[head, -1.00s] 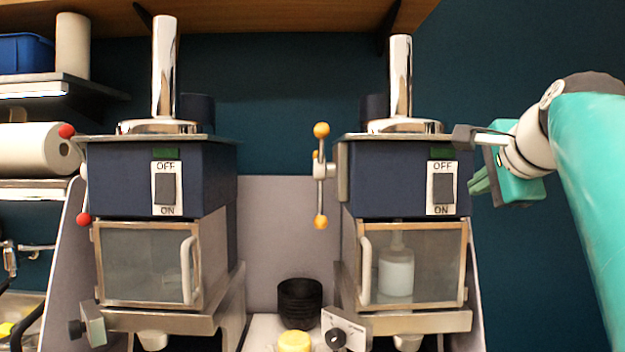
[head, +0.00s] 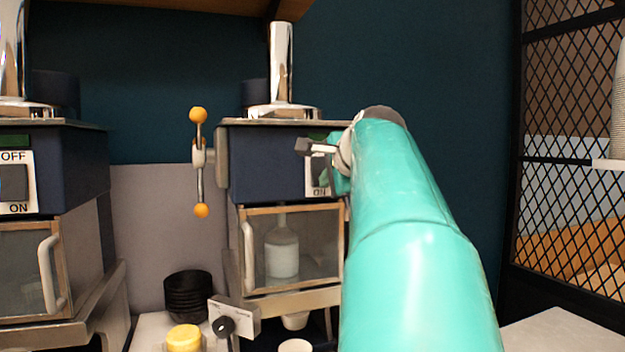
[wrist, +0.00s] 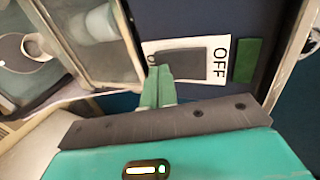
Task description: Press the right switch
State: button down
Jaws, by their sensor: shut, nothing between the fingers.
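The right switch (head: 316,172) is a dark rocker on a white ON/OFF plate on the front of the right blue machine (head: 265,165). In the head view my arm partly covers it. The wrist view shows the rocker (wrist: 190,64) clearly, lying sideways with OFF at its right and the ON end at its left. My gripper (wrist: 160,72) is shut and empty, its green fingertips over the ON end of the plate. I cannot tell whether they touch the rocker. In the head view the gripper (head: 325,178) is mostly hidden.
The left machine has its own switch (head: 14,182) at the left edge. A lever with orange knobs (head: 199,160) stands between the machines. Below are black bowls (head: 188,295) and a yellow object (head: 184,338). A black mesh partition (head: 570,150) stands at the right.

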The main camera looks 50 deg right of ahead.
jog(key=shift+w+d+f, duration=0.15)
jog(key=shift+w+f, duration=0.05)
jog(key=shift+w, duration=0.15)
